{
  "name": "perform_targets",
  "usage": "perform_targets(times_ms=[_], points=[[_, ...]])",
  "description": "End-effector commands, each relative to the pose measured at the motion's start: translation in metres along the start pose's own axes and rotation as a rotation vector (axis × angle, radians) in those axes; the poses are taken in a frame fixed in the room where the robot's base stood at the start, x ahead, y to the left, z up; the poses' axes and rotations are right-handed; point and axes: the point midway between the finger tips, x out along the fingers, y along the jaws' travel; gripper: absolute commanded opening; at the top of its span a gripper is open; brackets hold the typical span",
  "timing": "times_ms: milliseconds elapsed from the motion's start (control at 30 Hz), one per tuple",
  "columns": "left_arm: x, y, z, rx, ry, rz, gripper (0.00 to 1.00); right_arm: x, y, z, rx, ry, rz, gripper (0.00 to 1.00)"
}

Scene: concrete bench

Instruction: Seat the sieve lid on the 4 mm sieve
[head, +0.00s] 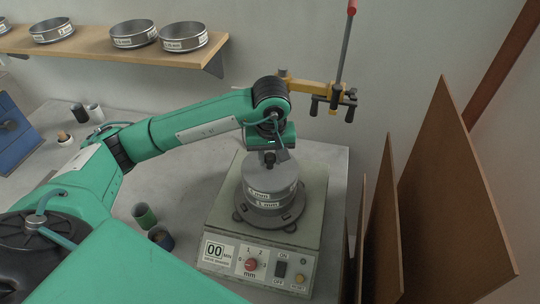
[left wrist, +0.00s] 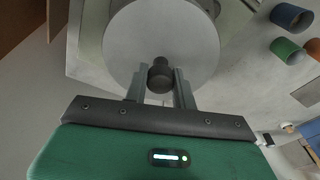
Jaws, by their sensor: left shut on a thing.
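The sieve lid (head: 272,171) is a grey disc at the top of the sieve stack, and it fills the top of the left wrist view (left wrist: 125,38). The 4 mm sieve (head: 258,193) is directly under it, above another labelled sieve (head: 268,205). My left gripper (head: 269,158) points down over the stack and is shut on the lid's dark knob (left wrist: 160,75). The lid appears level and centred over the sieve; I cannot tell whether a small gap is left between them. My right gripper is not in view.
The stack stands on a shaker (head: 215,225) with a front control panel. Several sieves sit on a wooden shelf (head: 100,40). Brown boards (head: 440,200) stand at the right. A yellow bracket (head: 305,86) with a rod is behind my gripper. Small cups (head: 144,215) stand left of the shaker.

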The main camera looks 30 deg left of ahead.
Motion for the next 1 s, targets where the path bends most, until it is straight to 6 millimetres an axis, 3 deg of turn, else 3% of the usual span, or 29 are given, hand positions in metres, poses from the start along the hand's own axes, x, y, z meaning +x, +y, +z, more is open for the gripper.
perform_targets(times_ms=[33,67,167,200,567,1000], points=[[-0.001,0.0,0.0,0.0,0.001,0.001,0.0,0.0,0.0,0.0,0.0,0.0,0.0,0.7],[-0.001,0.0,0.0,0.0,0.001,0.001,0.3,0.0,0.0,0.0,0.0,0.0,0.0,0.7],[0.0,0.0,0.0,0.0,0.0,0.001,0.5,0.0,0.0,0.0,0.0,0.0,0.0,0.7],[0.0,0.0,0.0,0.0,0.0,0.001,0.52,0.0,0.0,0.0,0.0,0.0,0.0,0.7],[-0.004,0.001,0.0,0.0,0.001,0.002,0.52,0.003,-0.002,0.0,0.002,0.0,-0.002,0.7],[-0.071,0.001,-0.001,0.001,0.005,0.003,0.52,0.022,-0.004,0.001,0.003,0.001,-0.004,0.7]])
